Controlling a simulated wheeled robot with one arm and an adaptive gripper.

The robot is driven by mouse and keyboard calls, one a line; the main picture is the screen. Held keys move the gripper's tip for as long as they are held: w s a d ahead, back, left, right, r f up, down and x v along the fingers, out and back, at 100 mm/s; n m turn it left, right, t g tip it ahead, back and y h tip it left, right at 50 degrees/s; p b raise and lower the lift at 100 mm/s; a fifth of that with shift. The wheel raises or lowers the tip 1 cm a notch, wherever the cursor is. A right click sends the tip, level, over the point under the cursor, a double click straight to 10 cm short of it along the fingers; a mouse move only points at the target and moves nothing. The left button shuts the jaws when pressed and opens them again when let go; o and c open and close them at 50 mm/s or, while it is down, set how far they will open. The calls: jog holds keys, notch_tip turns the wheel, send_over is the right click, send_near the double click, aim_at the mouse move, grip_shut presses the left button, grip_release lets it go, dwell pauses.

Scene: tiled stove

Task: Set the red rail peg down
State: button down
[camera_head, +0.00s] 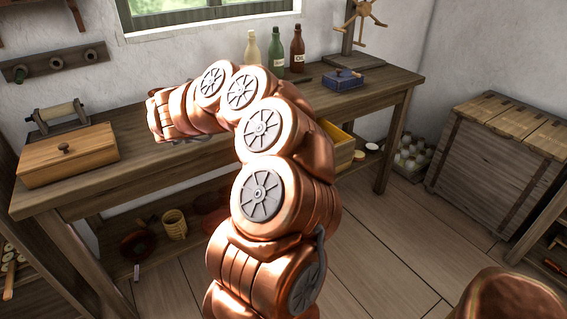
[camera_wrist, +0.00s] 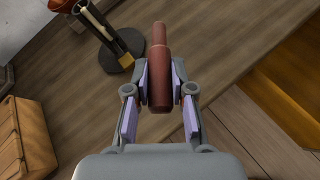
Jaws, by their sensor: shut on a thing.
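The red rail peg (camera_wrist: 158,55), a dull red-brown cylinder with a thinner end, shows in the wrist view. My gripper (camera_wrist: 158,78) is shut on its thicker part, one finger pad on each side. The peg points away from my wrist, over the brown wooden bench (camera_wrist: 205,45). I cannot tell how high it is above the bench top or whether it touches it. In the head view my copper arm hides the peg and nearly all of my gripper.
A dark stand with a round base (camera_wrist: 122,55) is left of the peg. A lidded wooden box (camera_head: 68,165) sits at the bench's left end. Bottles (camera_head: 275,50) and a blue box (camera_head: 343,80) stand farther right.

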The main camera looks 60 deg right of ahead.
jog(key=s+d+f+m+g+b, duration=0.3)
jog(key=s+b, duration=0.1)
jog(key=s, duration=0.3)
jog(key=s+d+f+m+g+b, duration=0.3)
jog(key=s+f+m+g+b, duration=0.1)
jog(key=s, duration=0.3)
jog(key=s+d+f+m+g+b, duration=0.3)
jog(key=s+d+b, duration=0.1)
jog(key=s, duration=0.4)
jog(key=shift+f+m+g+h, duration=0.3)
jog(key=shift+f+m+g, duration=0.1)
jog(key=shift+s+d, duration=0.15)
jog(key=shift+d, duration=0.15)
jog(key=s+d, duration=0.1)
jog(key=d, duration=0.4)
jog(key=s+d+f, duration=0.1)
jog(key=d, duration=0.4)
jog(key=s+d+b, duration=0.1)
jog(key=d, duration=0.4)
jog(key=shift+f, duration=0.2)
jog(key=shift+f+b, duration=0.55)
jog(key=shift+f, duration=1.2)
jog(key=shift+f+b, duration=0.65)
jog(key=shift+b, duration=0.3)
jog(key=c, duration=1)
grip_release()
